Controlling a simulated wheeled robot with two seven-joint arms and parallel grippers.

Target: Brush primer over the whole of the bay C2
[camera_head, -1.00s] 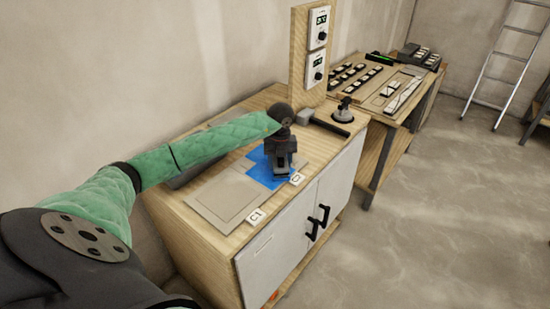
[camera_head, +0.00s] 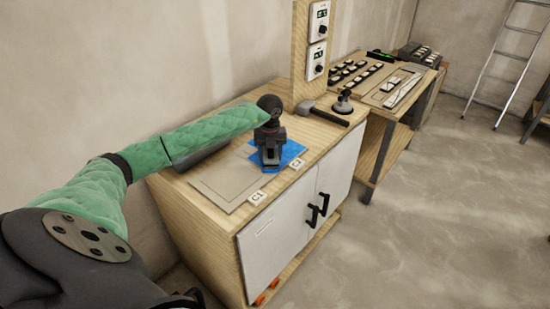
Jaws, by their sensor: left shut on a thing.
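The bay C2 lies on the cabinet top behind its C2 label (camera_head: 296,163). Blue primer (camera_head: 291,151) shows on it to the right of my left gripper, with a little blue at the gripper's left. My left gripper (camera_head: 270,160) points down over the bay and hides its middle. It is shut on the brush, which is mostly hidden beneath the gripper, so I cannot tell whether the bristles touch the surface. My right gripper is out of view.
Bay C1 (camera_head: 225,180) is a bare grey panel at the left, with its C1 label (camera_head: 257,197). A mallet (camera_head: 327,114) and a suction cup (camera_head: 344,103) lie behind at the right. A wooden post (camera_head: 301,60) carries two control boxes. A second bench (camera_head: 398,105) stands beyond.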

